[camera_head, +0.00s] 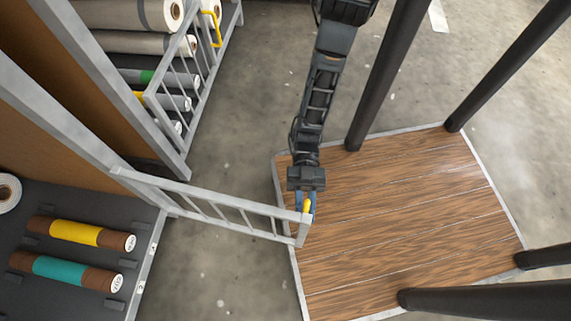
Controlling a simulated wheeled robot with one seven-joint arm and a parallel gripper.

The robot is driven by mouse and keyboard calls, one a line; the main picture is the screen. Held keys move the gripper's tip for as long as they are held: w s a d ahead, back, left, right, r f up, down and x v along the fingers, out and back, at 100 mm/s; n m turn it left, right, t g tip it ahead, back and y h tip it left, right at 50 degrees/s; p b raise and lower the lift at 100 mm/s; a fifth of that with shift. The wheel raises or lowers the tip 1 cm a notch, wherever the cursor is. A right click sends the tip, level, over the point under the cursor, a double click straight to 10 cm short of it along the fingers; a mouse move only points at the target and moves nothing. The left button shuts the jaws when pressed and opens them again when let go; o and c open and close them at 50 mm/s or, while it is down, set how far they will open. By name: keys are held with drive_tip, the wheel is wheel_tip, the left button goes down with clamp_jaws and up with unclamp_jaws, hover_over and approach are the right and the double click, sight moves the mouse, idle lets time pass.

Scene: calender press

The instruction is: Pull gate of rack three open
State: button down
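A grey metal barred gate (215,205) juts from the rack post at the left out over the floor, standing away from the rack front. Its free end reaches the near-left edge of a wooden platform. My gripper (306,207) is at that free end, with its blue fingers around the yellow handle (308,206). It looks shut on the handle, though the fingers partly hide it. No rack number is readable, so I cannot tell from the picture which rack is rack three.
Another barred gate (183,85) with a yellow handle (216,28) fronts a rack of rolls at the upper left. Rollers with yellow (75,232) and teal (62,269) bands lie on the lower-left shelf. Dark posts (385,75) stand around the wooden platform (400,215).

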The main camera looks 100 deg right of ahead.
drive_tip(key=shift+s+d, duration=0.15)
drive_tip(key=shift+d, duration=0.25)
drive_tip(key=c, duration=1.2)
unclamp_jaws()
drive_tip(key=v, duration=0.7)
drive_tip(key=shift+d, duration=0.35)
